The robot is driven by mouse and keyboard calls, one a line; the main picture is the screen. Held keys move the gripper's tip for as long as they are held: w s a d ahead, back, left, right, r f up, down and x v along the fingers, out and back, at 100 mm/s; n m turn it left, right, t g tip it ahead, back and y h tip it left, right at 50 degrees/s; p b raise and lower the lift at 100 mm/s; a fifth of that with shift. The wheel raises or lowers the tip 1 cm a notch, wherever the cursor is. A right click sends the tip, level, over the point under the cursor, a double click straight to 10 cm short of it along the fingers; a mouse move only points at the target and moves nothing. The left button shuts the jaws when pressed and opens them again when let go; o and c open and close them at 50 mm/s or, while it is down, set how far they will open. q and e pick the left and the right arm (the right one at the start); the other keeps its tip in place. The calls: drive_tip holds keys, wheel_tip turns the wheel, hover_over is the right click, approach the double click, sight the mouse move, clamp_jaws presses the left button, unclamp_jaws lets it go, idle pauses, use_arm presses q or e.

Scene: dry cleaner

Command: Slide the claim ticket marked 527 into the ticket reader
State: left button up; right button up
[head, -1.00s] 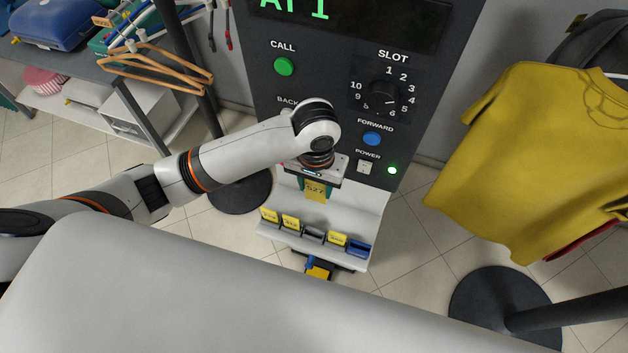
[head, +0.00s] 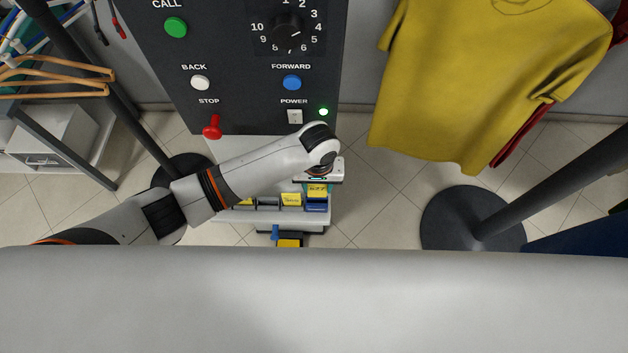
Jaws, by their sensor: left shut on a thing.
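My left gripper (head: 317,184) is shut on a yellow claim ticket (head: 317,190), which hangs below its fingers; its marking is too small to read now. The gripper points down above the right end of a white rack (head: 222,150) under the control panel. Just below the ticket is a blue holder (head: 317,208) at the rack's right end; the gap between them is hard to judge. Left of it are a yellow ticket (head: 291,199) and a dark holder (head: 267,202). I cannot tell which part is the ticket reader. My right gripper is not in view.
The dark panel (head: 240,105) carries buttons, a dial and a red stop knob (head: 212,127). A blue-and-yellow item (head: 288,242) sits below the rack. A yellow shirt (head: 480,80) hangs at right above a round black stand base (head: 473,218).

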sight(317, 196)
use_arm(q)
drive_tip(key=shift+f+b, duration=1.3)
drive_tip(key=shift+b, duration=0.15)
drive_tip(key=shift+f+b, duration=0.9)
drive_tip(key=shift+f, duration=1.3)
drive_tip(key=o, duration=1)
wheel_tip(317, 196, up, 12)
drive_tip(key=shift+r+b, duration=0.1)
drive_tip(key=shift+b, duration=0.2)
drive_tip(key=shift+s, duration=0.1)
